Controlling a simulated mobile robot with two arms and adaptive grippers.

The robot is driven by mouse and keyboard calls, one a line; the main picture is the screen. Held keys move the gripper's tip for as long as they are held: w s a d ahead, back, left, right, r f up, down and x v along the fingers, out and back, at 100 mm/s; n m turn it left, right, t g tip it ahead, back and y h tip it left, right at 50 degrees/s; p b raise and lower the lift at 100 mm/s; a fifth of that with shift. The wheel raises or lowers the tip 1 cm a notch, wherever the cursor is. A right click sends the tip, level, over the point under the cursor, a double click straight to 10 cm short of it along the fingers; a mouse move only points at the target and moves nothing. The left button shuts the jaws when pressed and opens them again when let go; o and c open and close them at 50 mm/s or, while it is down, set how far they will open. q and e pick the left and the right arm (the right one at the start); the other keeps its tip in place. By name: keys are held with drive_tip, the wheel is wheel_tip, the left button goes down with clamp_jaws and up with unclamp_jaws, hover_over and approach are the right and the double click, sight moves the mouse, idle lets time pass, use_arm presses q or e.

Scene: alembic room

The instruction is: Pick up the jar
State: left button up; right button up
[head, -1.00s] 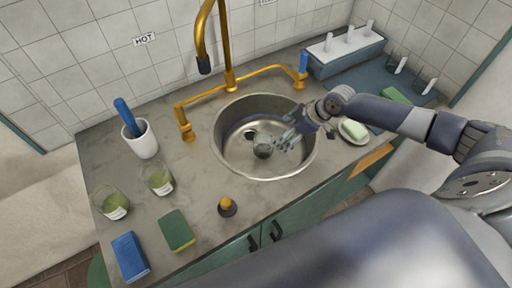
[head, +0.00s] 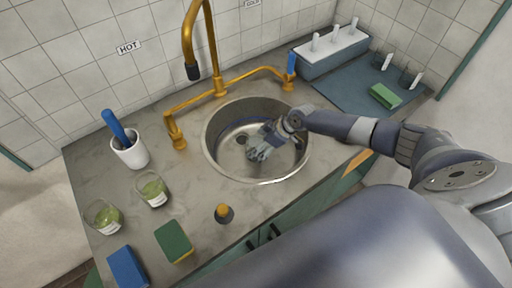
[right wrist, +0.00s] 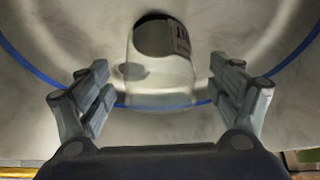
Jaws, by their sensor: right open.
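A clear glass jar (right wrist: 160,80) with a white label stands in the sink basin (head: 213,150). In the right wrist view it sits between the two fingers of my right gripper (right wrist: 160,97), a little beyond their tips, with a gap on each side. In the head view my right gripper (head: 262,148) reaches down into the basin and largely hides the jar. The gripper is open and holds nothing. My left gripper is not in view.
A gold faucet (head: 215,70) arches behind the sink. A yellow-topped stopper (head: 223,213) stands in front of the sink.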

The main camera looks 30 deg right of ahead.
drive_tip(key=shift+x, duration=1.3)
drive_tip(key=shift+r, duration=0.1)
drive_tip(key=c, duration=1.5)
drive_tip(key=shift+r, duration=0.1)
drive_tip(key=shift+c, duration=0.2)
wheel_tip(320, 180, up, 10)
drive_tip(key=b, duration=0.1)
drive_tip(key=shift+f, duration=0.2)
drive_tip(key=shift+r, duration=0.1)
